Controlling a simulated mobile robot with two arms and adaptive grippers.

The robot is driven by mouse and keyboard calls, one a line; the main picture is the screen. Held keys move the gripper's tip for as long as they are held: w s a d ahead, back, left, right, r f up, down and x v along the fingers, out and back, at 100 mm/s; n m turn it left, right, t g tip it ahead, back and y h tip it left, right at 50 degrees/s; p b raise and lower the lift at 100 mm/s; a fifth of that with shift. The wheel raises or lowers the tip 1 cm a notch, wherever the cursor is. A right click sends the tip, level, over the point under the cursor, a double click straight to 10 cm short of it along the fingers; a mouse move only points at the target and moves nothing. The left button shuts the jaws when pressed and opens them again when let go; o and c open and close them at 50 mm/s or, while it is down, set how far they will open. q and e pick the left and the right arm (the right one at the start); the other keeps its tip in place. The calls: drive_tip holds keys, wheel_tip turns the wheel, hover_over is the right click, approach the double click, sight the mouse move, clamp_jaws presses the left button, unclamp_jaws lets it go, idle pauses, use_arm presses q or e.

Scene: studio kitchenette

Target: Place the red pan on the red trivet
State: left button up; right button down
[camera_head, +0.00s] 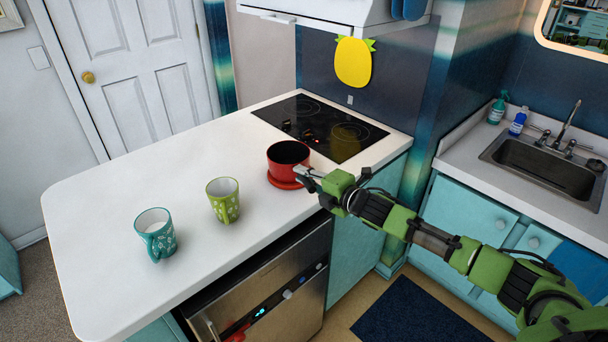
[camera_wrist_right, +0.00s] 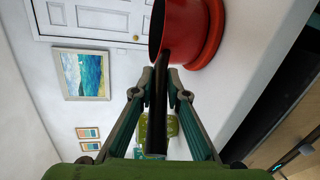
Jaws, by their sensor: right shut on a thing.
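The red pan (camera_head: 288,153), dark inside, is upright at the right part of the white counter, near the cooktop. The red trivet (camera_head: 283,181) shows below the pan, its rim sticking out around the pan's base. My right gripper (camera_head: 308,174) is at the pan's right side. In the right wrist view, the gripper (camera_wrist_right: 160,94) is shut on the pan's dark handle (camera_wrist_right: 157,115). The pan (camera_wrist_right: 178,25) and the trivet (camera_wrist_right: 214,42) are close together there; I cannot tell whether they touch. My left gripper is not in view.
A green cup (camera_head: 223,203) and a teal mug (camera_head: 155,236) stand on the counter (camera_head: 110,200) to the left. The black cooktop (camera_head: 300,118) lies behind the pan. The sink (camera_head: 545,165) is at the right. The counter's left part is clear.

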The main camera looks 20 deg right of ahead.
drive_tip(key=shift+r, duration=0.1)
drive_tip(key=c, duration=2)
unclamp_jaws()
drive_tip(key=shift+s+d, duration=0.1)
drive_tip(key=shift+s, duration=0.2)
drive_tip(key=shift+b+v, duration=1.45)
drive_tip(key=shift+v, duration=4.3)
